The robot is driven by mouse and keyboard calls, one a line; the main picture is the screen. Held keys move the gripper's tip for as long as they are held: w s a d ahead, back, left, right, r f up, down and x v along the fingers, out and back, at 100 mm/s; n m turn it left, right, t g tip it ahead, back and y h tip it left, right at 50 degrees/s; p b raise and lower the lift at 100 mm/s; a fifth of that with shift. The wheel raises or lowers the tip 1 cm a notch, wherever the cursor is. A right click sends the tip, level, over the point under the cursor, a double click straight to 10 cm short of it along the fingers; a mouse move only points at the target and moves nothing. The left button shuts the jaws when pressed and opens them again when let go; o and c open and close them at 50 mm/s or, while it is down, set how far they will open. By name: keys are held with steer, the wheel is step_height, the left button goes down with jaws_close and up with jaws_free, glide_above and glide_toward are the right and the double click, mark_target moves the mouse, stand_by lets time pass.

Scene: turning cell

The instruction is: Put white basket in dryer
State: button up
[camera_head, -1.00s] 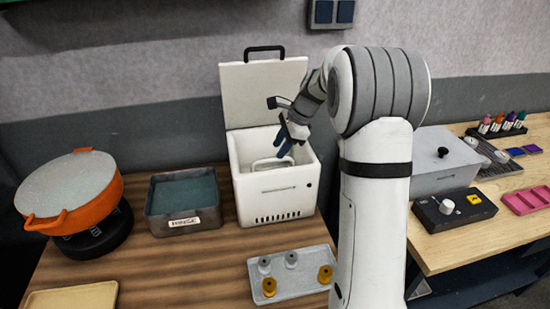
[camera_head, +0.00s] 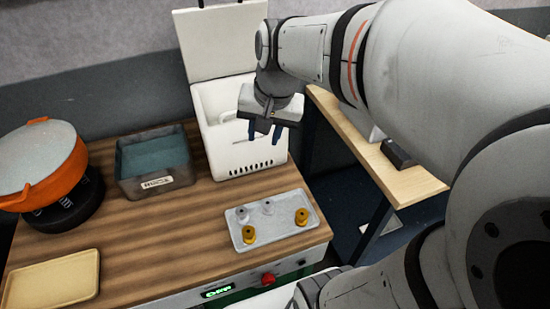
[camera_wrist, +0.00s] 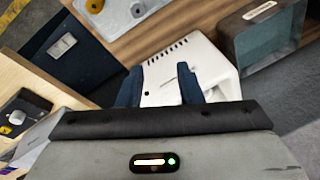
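The white dryer (camera_head: 245,157) stands at the back of the wooden table with its lid (camera_head: 208,45) raised. A white handle shape, which looks like the white basket (camera_head: 224,116), shows inside its opening; my gripper and arm hide part of the inside. My gripper (camera_head: 264,137) is open and empty, its two dark blue fingers apart, in front of the dryer's right side in the head view. In the wrist view, the dryer (camera_wrist: 195,60) lies beyond the open fingers, with nothing between them.
A dark rinse bin (camera_head: 155,186) stands left of the dryer. A light tray (camera_head: 272,232) with grey and yellow pieces lies in front. An orange pot (camera_head: 70,175) and a yellow tray (camera_head: 50,282) are at the left. A second, light wood table (camera_head: 400,182) stands to the right across a gap.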

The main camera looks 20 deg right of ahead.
steer(key=s+f+n+h, duration=0.1)
steer(key=s+f+n, duration=0.2)
steer(key=s+n, duration=0.2)
steer(key=s, duration=0.3)
steer(key=shift+s+d+t, duration=0.2)
steer(key=shift+s+t, duration=0.2)
steer(key=shift+f, duration=0.1)
stand_by(0.4)
